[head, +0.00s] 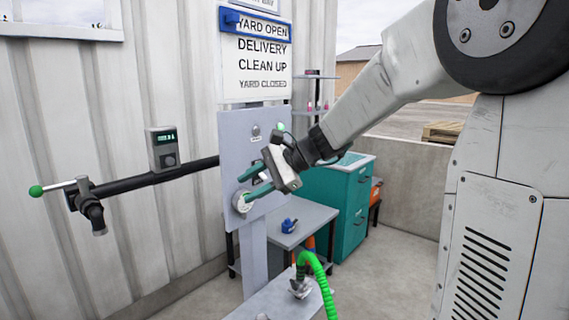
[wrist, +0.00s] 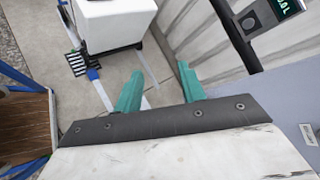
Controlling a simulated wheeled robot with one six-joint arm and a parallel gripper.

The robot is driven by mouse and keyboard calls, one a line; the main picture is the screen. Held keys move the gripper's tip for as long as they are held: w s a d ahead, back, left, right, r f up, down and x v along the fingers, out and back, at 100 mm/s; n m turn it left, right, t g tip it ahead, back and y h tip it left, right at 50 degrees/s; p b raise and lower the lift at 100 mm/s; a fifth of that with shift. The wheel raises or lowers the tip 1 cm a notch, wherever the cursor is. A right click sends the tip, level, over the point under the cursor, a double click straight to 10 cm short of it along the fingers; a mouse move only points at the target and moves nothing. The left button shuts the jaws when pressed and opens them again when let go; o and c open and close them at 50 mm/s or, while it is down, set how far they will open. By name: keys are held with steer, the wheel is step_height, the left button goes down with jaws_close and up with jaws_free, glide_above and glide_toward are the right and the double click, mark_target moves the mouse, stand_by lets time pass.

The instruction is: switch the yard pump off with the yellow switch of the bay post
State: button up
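The bay post carries a grey panel (head: 233,142) on a grey upright in the middle of the head view. A round pale dial or plate (head: 240,204) sits low on the panel, partly hidden by a teal finger. I cannot make out a yellow switch in either view; my gripper covers part of the panel. My gripper (head: 245,188) is in front of the panel's lower part, its teal fingers apart with nothing seen between them. Whether a fingertip touches the dial is unclear. In the wrist view the fingers (wrist: 160,84) are spread, and the panel (wrist: 262,108) lies to their right.
A black pipe (head: 135,183) with a gauge box (head: 163,149) and a green-knobbed lever (head: 36,191) runs left of the panel. A sign board (head: 256,72) hangs above. A teal cabinet (head: 350,215), a small table (head: 310,217) and a green hose (head: 320,272) are right and below.

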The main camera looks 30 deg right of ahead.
steer(key=w+d+f+m+t+h, duration=0.25)
steer(key=w+d+m+t, duration=0.5)
steer(key=d, duration=0.65)
steer(key=w+d+f+m+t+h, duration=0.1)
steer(key=w+d+f+m+t, duration=0.25)
steer(key=w+d+m, duration=0.8)
steer(key=shift+w+d+r+n, duration=0.1)
steer(key=shift+w+n, duration=0.45)
steer(key=shift+w, duration=1.6)
steer(key=shift+w+r+n, duration=0.1)
steer(key=shift+w+n, duration=0.45)
steer(key=shift+w, duration=1.6)
jaws_close()
